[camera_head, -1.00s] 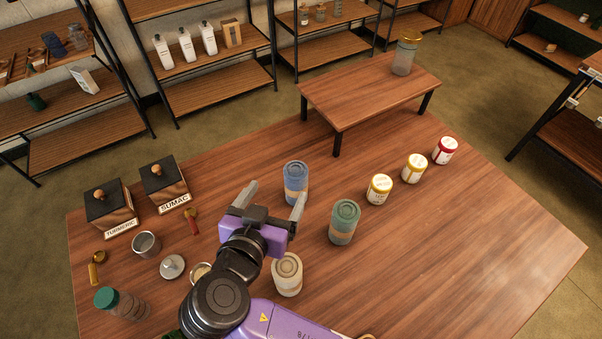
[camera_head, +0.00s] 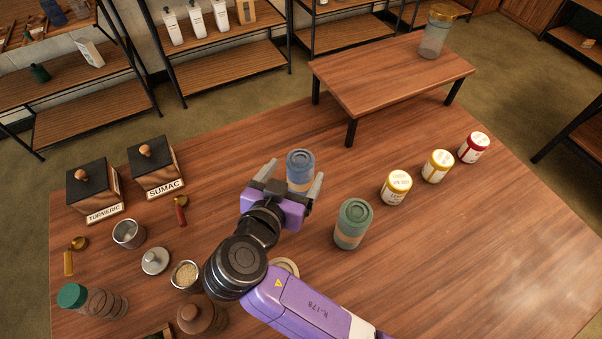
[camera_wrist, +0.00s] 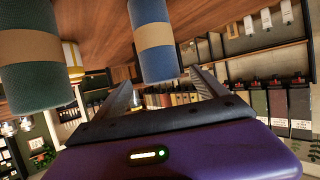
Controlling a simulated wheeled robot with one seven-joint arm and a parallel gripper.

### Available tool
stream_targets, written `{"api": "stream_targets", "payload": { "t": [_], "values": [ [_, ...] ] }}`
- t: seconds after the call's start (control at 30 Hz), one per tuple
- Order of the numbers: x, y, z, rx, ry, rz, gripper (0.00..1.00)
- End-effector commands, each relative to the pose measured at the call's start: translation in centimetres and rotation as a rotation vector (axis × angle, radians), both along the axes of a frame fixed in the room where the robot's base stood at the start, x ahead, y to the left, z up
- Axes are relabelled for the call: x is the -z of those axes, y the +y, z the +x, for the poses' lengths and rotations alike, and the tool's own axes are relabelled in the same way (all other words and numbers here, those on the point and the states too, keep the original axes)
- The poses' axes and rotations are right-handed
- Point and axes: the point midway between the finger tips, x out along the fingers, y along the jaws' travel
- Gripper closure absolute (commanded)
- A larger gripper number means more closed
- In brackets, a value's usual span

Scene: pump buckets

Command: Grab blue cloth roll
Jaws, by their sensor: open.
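The blue cloth roll (camera_head: 300,168) stands upright on the wooden table, with a tan band around its middle. It also shows in the wrist view (camera_wrist: 153,15), just beyond the fingertips and between their lines. My gripper (camera_head: 294,180) is open and empty, its two fingers pointing at the roll from the near side. In the head view the gripper body hides the roll's lower part. In the wrist view the fingers (camera_wrist: 163,82) spread to either side. I cannot tell whether either finger touches the roll.
A green roll (camera_head: 353,222) stands close on the right. A pale roll (camera_head: 285,266) is partly behind my arm. Yellow- and red-lidded jars (camera_head: 397,187) line the right. Turmeric (camera_head: 95,190) and sumac (camera_head: 156,167) boxes, a metal cup (camera_head: 129,234) and spoons are left.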

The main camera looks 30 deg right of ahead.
Motion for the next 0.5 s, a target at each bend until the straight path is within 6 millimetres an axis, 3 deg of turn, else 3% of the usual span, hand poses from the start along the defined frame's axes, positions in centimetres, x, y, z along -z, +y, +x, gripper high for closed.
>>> {"api": "stream_targets", "payload": {
  "t": [0.3,0.5],
  "values": [
    [1.5,-2.7,2.7,0.001,0.000,0.000,0.17],
    [2.0,-3.4,3.4,0.000,-0.001,0.001,0.17]
  ]
}}
